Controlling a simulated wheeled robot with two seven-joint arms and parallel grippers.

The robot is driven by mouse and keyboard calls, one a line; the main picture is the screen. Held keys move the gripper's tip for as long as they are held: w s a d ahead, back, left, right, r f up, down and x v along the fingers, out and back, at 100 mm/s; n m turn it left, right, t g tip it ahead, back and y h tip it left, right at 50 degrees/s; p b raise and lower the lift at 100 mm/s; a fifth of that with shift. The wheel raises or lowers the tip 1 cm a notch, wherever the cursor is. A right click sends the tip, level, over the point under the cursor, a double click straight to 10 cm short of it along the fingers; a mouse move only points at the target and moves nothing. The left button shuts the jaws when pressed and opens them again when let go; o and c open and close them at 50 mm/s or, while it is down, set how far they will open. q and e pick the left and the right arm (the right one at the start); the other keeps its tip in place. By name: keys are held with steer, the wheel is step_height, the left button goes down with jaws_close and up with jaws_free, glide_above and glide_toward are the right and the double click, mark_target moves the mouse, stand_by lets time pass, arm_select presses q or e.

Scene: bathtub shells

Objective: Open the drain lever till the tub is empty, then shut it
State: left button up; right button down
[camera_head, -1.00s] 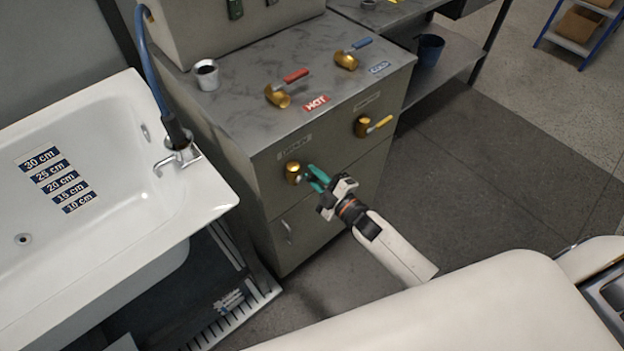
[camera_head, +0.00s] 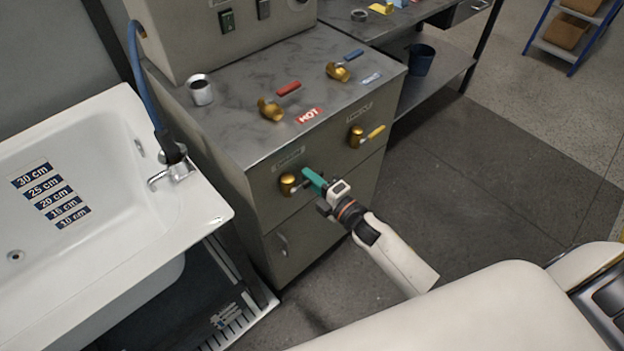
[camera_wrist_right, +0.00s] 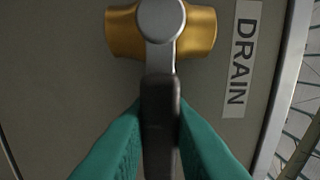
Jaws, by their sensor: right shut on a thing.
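The drain valve (camera_head: 288,184) is a brass body on the cabinet front; its DRAIN label (camera_wrist_right: 240,60) shows in the right wrist view. Its lever (camera_wrist_right: 160,95) has a grey hub and a dark grip and lies across the brass body. My right gripper (camera_head: 311,178) is shut on the lever's grip, with a teal finger on each side. The white tub (camera_head: 205,225) stands at the left with its depth marks (camera_head: 52,196) and drain hole (camera_head: 15,256) showing. I see no clear water surface in it. My left gripper is not in view.
The cabinet top holds a red-handled hot valve (camera_head: 270,108), a blue-handled valve (camera_head: 338,71) and a metal cup (camera_head: 200,90). A yellow-handled valve (camera_head: 358,136) is on the front, right of my gripper. A blue hose (camera_head: 145,90) hangs over the tub's tap (camera_head: 172,172).

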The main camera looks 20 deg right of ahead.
stand_by(0.3)
steer(key=c, duration=1.3)
jaws_free()
steer(key=shift+s, duration=0.1)
steer(key=b+v, duration=0.1)
steer(key=v, duration=1.1)
